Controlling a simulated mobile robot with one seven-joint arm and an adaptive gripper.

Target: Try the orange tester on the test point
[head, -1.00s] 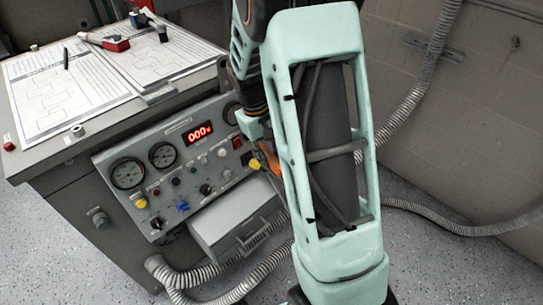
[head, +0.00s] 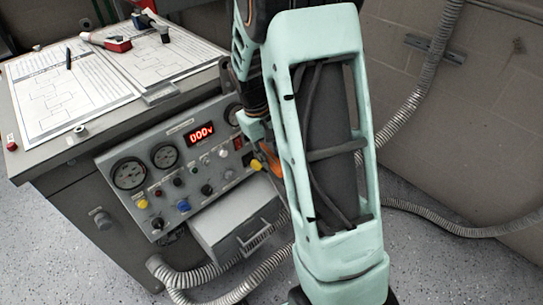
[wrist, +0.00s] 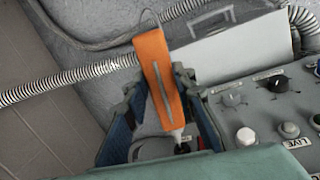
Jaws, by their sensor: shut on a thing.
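The orange tester (wrist: 160,80) is between the fingers of my gripper (wrist: 158,98) in the wrist view, its pale narrow tip pointing toward the panel. The tip is close to a small dark fitting (wrist: 182,148), which may be the test point; I cannot tell if they touch. In the head view the tester (head: 271,163) shows as a small orange patch at the panel's right edge, and my arm hides most of the gripper. The grey control panel (head: 172,137) has a red display (head: 201,133) reading 000v.
A grey box (head: 237,217) with a handle juts from the panel's lower front. Knobs and a LIVE label (wrist: 296,142) are near the gripper. Ribbed hoses (head: 195,277) run below and along the wall. Papers (head: 70,90) and a red-handled tool (head: 107,41) lie on the bench top.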

